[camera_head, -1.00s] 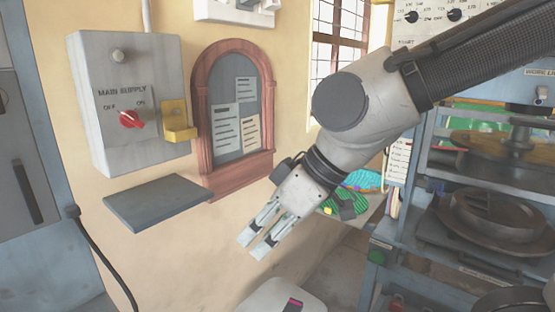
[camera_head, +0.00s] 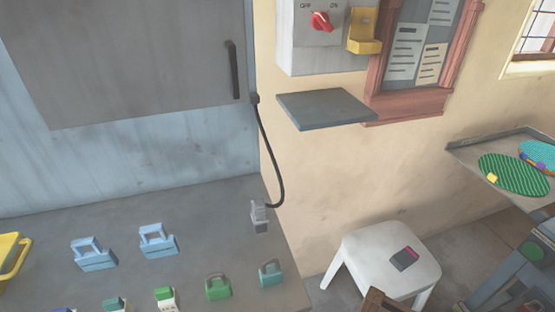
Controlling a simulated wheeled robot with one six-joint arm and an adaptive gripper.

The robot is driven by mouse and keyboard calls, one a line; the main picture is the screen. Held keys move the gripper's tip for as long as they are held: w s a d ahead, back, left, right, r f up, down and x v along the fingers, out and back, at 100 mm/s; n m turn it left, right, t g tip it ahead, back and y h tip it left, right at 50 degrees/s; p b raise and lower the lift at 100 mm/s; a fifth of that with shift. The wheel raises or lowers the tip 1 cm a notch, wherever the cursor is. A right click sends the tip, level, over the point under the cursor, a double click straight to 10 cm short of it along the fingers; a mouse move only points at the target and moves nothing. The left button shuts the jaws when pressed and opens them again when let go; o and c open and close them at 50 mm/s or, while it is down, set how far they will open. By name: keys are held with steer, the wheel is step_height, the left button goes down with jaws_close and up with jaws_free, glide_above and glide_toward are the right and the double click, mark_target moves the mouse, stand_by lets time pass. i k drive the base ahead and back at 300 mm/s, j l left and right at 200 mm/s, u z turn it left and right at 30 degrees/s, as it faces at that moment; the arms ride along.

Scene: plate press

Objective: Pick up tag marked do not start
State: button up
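No tag with readable "do not start" lettering shows. On the grey bench (camera_head: 215,215) at lower left, two small white-and-green items stand at the bottom edge, one in the middle (camera_head: 166,299) and one farther left (camera_head: 115,305). They are partly cut off, and I cannot tell whether either is the tag. To their right are a green padlock-shaped piece (camera_head: 218,288) and a teal one (camera_head: 271,274). Two light blue handled pieces, left (camera_head: 94,255) and right (camera_head: 158,242), stand behind them. My gripper is out of view.
A grey shelf (camera_head: 325,108) juts from the wall below the red-knob switch box (camera_head: 320,30) and yellow bracket (camera_head: 363,32). A white stool (camera_head: 385,255) holds a small dark object (camera_head: 404,259). A yellow container (camera_head: 12,255) is at the left edge.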

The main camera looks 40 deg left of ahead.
mark_target(165, 245)
steer(key=k+u, duration=0.15)
steer(key=k, duration=0.5)
steer(key=j+u, duration=0.2)
steer(key=u, duration=0.3)
steer(key=j+u, duration=0.2)
steer(key=u, duration=0.3)
steer(key=j+u, duration=0.15)
steer(key=u, duration=0.35)
steer(key=i+j, duration=0.3)
steer(key=k+j+z, duration=0.1)
steer(key=j+z, duration=0.2)
steer(key=j, duration=0.1)
